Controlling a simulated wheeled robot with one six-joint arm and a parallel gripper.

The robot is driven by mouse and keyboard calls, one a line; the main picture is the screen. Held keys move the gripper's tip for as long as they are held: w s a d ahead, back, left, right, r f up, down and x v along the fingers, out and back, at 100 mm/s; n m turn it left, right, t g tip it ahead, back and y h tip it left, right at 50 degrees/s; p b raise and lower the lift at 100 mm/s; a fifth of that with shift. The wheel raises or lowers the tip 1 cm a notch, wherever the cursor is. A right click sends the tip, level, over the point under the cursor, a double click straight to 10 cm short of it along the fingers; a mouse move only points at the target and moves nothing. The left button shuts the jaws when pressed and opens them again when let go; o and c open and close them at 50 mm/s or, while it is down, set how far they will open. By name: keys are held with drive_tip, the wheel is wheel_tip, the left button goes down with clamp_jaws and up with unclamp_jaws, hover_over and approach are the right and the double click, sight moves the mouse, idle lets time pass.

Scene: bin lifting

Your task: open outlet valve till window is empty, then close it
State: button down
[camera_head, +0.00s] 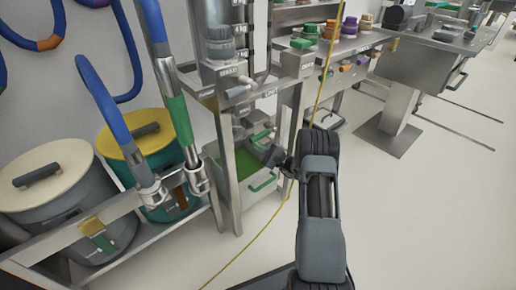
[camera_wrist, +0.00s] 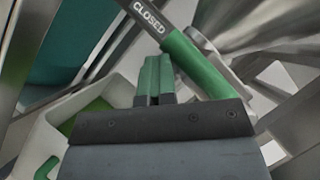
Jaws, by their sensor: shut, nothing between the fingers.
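In the wrist view a valve lever (camera_wrist: 197,64) with a green grip crosses the upper middle at a slant. Its dark upper part reads "CLOSED". My gripper (camera_wrist: 155,62) has its green-tipped fingers together, empty, just left of the green grip; whether they touch it I cannot tell. In the head view my gripper (camera_head: 274,156) is small and dark, beside the metal stand (camera_head: 232,192), and its fingers are hard to make out. The lever is not clear there, and I cannot make out the window's contents.
A pale bin with green contents and green handles (camera_head: 263,181) sits low in the stand; it also shows in the wrist view (camera_wrist: 43,128). Lidded drums (camera_head: 50,190) and blue hoses (camera_head: 105,95) are at left. A yellow cable crosses the floor.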

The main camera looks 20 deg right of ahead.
drive_tip(key=s+d+f, duration=0.3)
drive_tip(key=s+f, duration=0.6)
drive_tip(key=s+a+r+n+g+h+p, duration=0.1)
drive_tip(key=s+a+r+n+g+p, duration=0.3)
drive_tip(key=r, duration=0.6)
drive_tip(key=s+a+r+n+g+p, duration=0.1)
drive_tip(key=a+r+n+g+p, duration=0.1)
drive_tip(key=a+r+g+p, duration=0.55)
drive_tip(key=s+a+r+n+g+h+p, duration=0.1)
drive_tip(key=s+a+r+n+g+p, duration=0.2)
drive_tip(key=r, duration=0.8)
drive_tip(key=s+r+n+t+h+p, duration=0.1)
drive_tip(key=s+r+h+p, duration=0.3)
drive_tip(key=r, duration=0.5)
drive_tip(key=s+d+r+n+t+h+p, duration=0.1)
drive_tip(key=s+r+n+h+p, duration=0.2)
drive_tip(key=r+p, duration=0.6)
drive_tip(key=s+d+r+n+t+h+p, duration=0.1)
drive_tip(key=s+r+n+h+p, duration=0.1)
drive_tip(key=s+r+h+p, duration=0.4)
wheel_tip(320, 180, up, 4)
drive_tip(key=shift+f+h+p, duration=0.2)
drive_tip(key=shift+h+p, duration=0.3)
drive_tip(key=shift+p, duration=0.25)
